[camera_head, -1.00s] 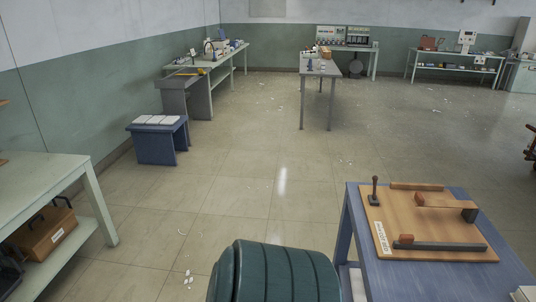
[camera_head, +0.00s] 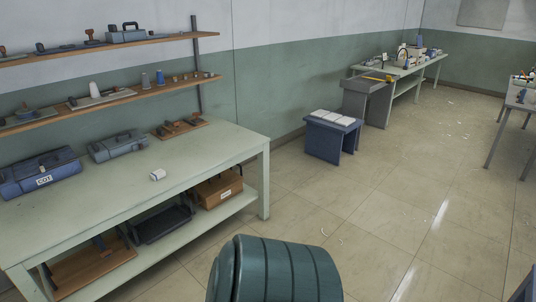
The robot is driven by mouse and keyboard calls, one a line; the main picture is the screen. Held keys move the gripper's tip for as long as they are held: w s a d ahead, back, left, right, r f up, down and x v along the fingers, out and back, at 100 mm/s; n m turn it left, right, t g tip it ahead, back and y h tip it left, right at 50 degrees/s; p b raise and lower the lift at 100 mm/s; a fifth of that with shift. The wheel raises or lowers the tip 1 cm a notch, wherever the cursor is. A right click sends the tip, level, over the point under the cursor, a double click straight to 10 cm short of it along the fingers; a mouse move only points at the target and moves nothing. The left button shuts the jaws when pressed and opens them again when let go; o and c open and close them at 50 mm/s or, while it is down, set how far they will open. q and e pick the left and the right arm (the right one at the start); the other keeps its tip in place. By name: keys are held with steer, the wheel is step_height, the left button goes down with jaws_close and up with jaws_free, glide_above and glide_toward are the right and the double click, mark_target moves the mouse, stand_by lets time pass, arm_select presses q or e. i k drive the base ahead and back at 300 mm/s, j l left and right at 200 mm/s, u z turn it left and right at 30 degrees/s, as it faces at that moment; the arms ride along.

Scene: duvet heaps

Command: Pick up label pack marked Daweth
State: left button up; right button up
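Several flat white packs (camera_head: 332,117) lie side by side on a small blue table (camera_head: 345,129) near the wall, right of the middle. A small white block (camera_head: 157,174) lies on the pale green workbench (camera_head: 215,150) at the left. No marking on any of these is readable at this size, so I cannot tell which, if any, says Daweth. Neither of my grippers shows in the view.
The workbench holds blue toolboxes (camera_head: 117,145), one labelled CDT (camera_head: 44,180). Its lower shelf carries a brown box (camera_head: 219,189) and a dark tray (camera_head: 161,223). Wall shelves (camera_head: 140,92) hold tools. Open tiled floor (camera_head: 380,215) lies to the right, with small white scraps.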

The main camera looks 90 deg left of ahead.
mark_target(155, 175)
steer(key=l+u, duration=0.1)
steer(key=u, duration=3.55)
